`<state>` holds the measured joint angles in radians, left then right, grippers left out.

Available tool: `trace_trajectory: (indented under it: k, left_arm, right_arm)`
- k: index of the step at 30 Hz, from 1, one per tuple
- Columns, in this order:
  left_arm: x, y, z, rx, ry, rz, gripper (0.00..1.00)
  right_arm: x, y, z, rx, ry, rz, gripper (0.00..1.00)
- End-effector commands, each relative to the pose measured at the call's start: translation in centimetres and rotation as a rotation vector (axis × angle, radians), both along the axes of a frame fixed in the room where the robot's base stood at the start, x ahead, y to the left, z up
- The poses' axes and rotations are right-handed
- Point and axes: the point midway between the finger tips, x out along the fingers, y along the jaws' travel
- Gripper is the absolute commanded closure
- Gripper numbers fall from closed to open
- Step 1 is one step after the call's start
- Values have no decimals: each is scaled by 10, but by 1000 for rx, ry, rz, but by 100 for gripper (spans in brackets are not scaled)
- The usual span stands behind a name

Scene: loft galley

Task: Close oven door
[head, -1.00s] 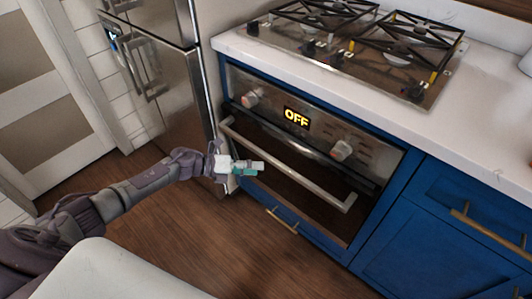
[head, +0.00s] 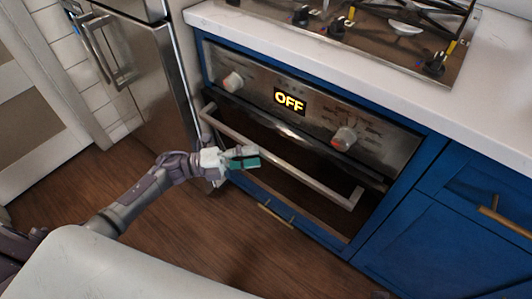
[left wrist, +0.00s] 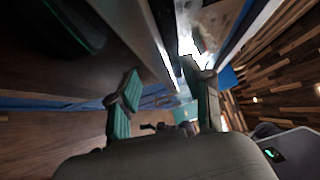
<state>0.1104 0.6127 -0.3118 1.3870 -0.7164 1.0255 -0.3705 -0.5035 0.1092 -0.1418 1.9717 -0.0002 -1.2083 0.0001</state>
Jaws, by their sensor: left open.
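The oven (head: 290,115) has a steel control panel with an orange "OFF" display and sits in blue cabinetry. Its dark-glass door (head: 300,190) carries a long steel bar handle (head: 285,163). The door looks shut or nearly shut; I cannot tell whether a small gap is left at its top. My right gripper is not in view.
A white counter (head: 480,100) with a gas cooktop (head: 370,40) is above the oven. A steel fridge (head: 160,85) stands to the left. A blue cabinet (head: 420,235) is at the right, and a drawer with a brass pull (head: 276,215) is below the oven. The wooden floor (head: 190,235) in front is clear.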

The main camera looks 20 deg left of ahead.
Motion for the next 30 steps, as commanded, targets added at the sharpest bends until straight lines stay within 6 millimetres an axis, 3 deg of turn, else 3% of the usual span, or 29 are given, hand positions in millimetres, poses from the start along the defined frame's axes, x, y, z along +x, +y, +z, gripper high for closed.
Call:
trace_trajectory:
  k: [3, 9, 19, 28, 30]
  left_arm:
    - [9, -20, 2, -2, -2, -1, 50]
    - [17, -36, 3, 0, -1, 0, 50]
    - [18, -39, 2, 1, 0, 0, 50]
    - [18, -39, 2, 1, 0, 0, 98]
    - [18, -39, 2, 1, 0, 0, 100]
  right_arm:
    - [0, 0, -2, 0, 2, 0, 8]
    - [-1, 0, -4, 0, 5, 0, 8]
    - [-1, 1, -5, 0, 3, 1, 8]
    - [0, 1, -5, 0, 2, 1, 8]
    - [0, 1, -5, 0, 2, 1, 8]
